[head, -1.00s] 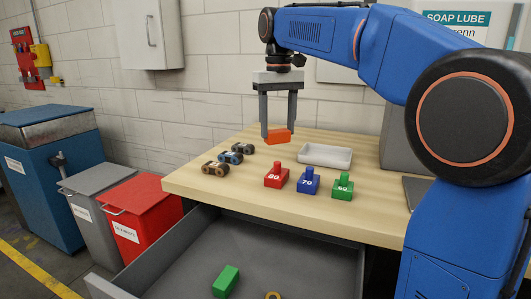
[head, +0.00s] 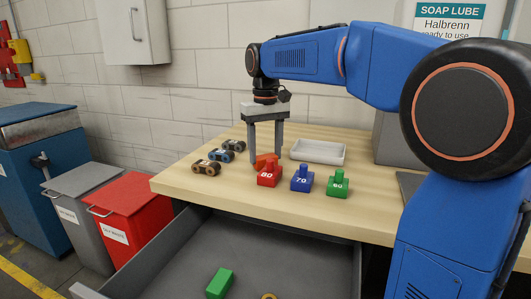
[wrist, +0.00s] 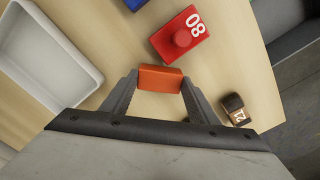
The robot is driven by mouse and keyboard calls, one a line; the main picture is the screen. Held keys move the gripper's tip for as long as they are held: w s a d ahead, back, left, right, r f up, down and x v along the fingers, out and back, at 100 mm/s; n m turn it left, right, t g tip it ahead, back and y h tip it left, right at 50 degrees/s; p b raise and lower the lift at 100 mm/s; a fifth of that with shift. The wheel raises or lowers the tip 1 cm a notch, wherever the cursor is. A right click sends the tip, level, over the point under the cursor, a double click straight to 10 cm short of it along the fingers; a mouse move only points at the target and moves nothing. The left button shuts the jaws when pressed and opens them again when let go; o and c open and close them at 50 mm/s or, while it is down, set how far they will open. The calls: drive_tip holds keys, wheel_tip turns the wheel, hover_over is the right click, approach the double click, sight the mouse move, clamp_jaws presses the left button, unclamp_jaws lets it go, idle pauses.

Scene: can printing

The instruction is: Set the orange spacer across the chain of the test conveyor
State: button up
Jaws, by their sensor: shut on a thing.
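The orange spacer (head: 263,159) is between the fingertips of my gripper (head: 266,152), which is shut on it. In the wrist view the spacer (wrist: 160,78) lies crosswise between the two fingers. It is low over the wooden table, just behind the red block marked 80 (head: 269,176), which hides part of it in the head view. I cannot tell whether the spacer touches the table.
Blue (head: 301,181) and green (head: 338,186) numbered blocks stand right of the red one. A white tray (head: 318,152) is behind them. Several small wheeled pieces (head: 207,168) lie left. Below, an open grey drawer (head: 290,255) holds a green block (head: 220,283).

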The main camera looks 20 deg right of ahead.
drive_tip(key=shift+f, duration=0.2)
drive_tip(key=o, duration=0.6)
drive_tip(key=shift+f, duration=0.1)
drive_tip(key=o, duration=0.5)
drive_tip(key=shift+c, duration=0.2)
